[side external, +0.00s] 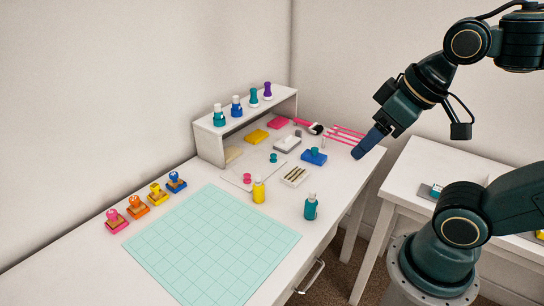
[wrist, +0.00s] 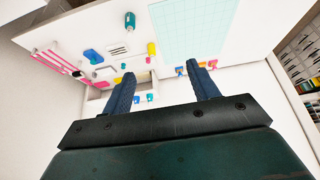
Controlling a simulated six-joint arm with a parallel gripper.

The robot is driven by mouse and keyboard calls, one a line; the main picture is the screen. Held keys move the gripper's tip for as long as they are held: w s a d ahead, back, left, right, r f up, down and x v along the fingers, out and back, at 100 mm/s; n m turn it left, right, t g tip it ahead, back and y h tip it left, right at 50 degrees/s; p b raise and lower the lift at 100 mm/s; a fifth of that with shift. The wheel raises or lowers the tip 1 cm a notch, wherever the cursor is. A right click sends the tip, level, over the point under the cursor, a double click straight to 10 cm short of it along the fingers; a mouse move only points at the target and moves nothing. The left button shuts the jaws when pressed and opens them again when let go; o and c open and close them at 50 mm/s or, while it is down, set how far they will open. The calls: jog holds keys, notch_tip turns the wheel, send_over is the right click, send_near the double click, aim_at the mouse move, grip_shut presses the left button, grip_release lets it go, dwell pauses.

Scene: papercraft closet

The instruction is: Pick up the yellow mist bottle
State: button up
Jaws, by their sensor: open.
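My gripper (side external: 360,152) is over the table's right end in the side view, well apart from the bottle. In the wrist view my gripper (wrist: 165,83) has its two blue fingers spread with nothing between them.
A teal bottle (side external: 310,207) stands near the front edge, right of the yellow one. A white shelf (side external: 208,145) carries several bottles. Stamps (side external: 157,193) line the left. The mint mat (side external: 205,250) is clear.

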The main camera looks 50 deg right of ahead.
jog(key=shift+w, duration=0.1)
jog(key=m+g+y, duration=0.3)
jog(key=m+y, duration=0.1)
jog(key=m, duration=2.1)
send_over(263, 184)
jog(key=s+d, duration=0.2)
jog(key=d, duration=0.1)
notch_tip(263, 184, down, 20)
jog(key=x, duration=0.8)
jog(key=shift+w+f, duration=0.1)
jog(key=shift+f, duration=0.35)
jog(key=shift+a+f, duration=0.1)
